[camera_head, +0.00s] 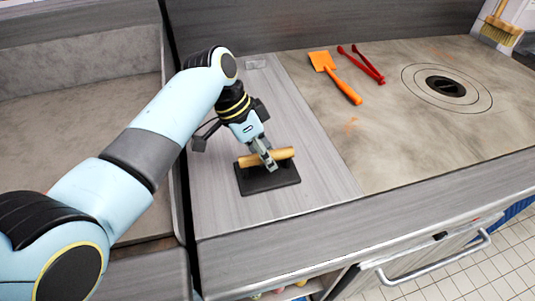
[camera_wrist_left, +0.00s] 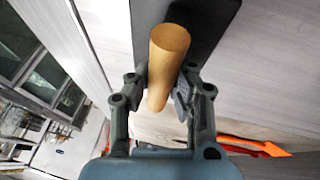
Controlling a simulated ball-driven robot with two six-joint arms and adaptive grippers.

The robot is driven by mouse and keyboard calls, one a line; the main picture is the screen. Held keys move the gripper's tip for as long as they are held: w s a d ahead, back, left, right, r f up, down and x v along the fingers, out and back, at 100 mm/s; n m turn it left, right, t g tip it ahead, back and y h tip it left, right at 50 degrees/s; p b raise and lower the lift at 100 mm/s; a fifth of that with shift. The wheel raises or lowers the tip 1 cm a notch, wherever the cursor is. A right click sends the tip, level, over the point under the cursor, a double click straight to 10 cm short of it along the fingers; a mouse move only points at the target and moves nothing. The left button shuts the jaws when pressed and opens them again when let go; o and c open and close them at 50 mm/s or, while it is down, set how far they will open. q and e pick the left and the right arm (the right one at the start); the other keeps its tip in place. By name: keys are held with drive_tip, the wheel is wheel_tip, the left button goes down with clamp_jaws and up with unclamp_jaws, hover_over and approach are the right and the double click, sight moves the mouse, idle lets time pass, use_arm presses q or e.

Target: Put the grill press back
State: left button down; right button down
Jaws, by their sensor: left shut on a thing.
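The grill press has a dark rectangular plate (camera_head: 270,180) and a round wooden handle (camera_head: 284,154). It is on the grey wood-grain counter at the middle of the head view. My left gripper (camera_head: 269,162) comes down from above and is shut on the handle. In the left wrist view the handle (camera_wrist_left: 166,62) lies between the two fingers of the gripper (camera_wrist_left: 163,88), with the dark plate (camera_wrist_left: 208,22) behind it. I cannot tell whether the plate rests on the counter or is just above it. My right gripper is not in view.
An orange spatula (camera_head: 335,76) and red tongs (camera_head: 362,64) lie on the stained griddle-like surface (camera_head: 400,125) to the right. A ringed round fitting (camera_head: 446,87) is farther right. The counter (camera_head: 318,180) right of the press is clear. A brush (camera_head: 502,30) hangs at the top right.

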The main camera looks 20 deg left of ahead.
use_arm(q)
drive_tip(key=c, duration=1.6)
unclamp_jaws()
drive_tip(key=shift+f, duration=0.1)
drive_tip(key=o, duration=0.4)
drive_tip(key=shift+s, duration=0.1)
drive_tip(key=shift+a+r, duration=0.1)
drive_tip(key=shift+r, duration=0.25)
drive_tip(key=v, duration=1.1)
drive_tip(key=shift+r, duration=0.3)
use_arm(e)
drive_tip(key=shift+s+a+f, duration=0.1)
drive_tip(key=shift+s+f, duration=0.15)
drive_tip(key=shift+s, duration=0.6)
use_arm(q)
drive_tip(key=shift+s, duration=0.1)
